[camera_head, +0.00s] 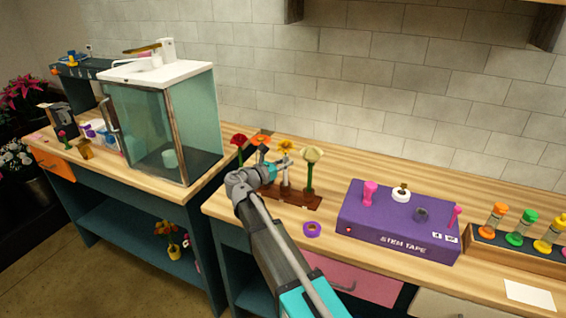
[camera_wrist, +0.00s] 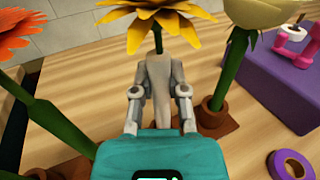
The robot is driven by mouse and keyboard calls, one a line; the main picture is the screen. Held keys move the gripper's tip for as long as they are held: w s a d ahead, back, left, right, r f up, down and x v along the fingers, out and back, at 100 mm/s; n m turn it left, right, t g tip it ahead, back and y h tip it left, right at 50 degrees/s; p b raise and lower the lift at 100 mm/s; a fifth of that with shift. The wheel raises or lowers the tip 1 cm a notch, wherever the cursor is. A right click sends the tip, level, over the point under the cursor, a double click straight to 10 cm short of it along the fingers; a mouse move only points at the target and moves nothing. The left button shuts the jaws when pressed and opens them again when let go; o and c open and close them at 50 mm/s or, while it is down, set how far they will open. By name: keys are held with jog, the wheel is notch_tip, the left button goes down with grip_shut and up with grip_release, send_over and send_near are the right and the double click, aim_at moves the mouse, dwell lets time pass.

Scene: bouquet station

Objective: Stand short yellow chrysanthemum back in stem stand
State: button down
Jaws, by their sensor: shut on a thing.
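The yellow chrysanthemum (camera_head: 286,147) is upright over the brown stem stand (camera_head: 305,200). In the wrist view its bloom (camera_wrist: 160,22) shows at the top, with a short piece of green stem below. In the wrist view the stand's brown base (camera_wrist: 222,126) shows to the right of my gripper.
A cream flower (camera_head: 312,155) stands in the stand on the right; red (camera_head: 239,141) and orange (camera_head: 260,140) flowers are at the left. A purple tape roll (camera_head: 312,229) lies in front. The purple stem tape box (camera_head: 400,222) is to the right.

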jog(key=shift+f, duration=0.1)
dwell(0.3)
jog(key=c, duration=0.6)
grip_release()
jog(key=o, duration=0.6)
jog(key=shift+s, duration=0.1)
jog(key=shift+s+a, duration=0.1)
jog(key=shift+s, duration=0.05)
jog(key=shift+v, duration=4.35)
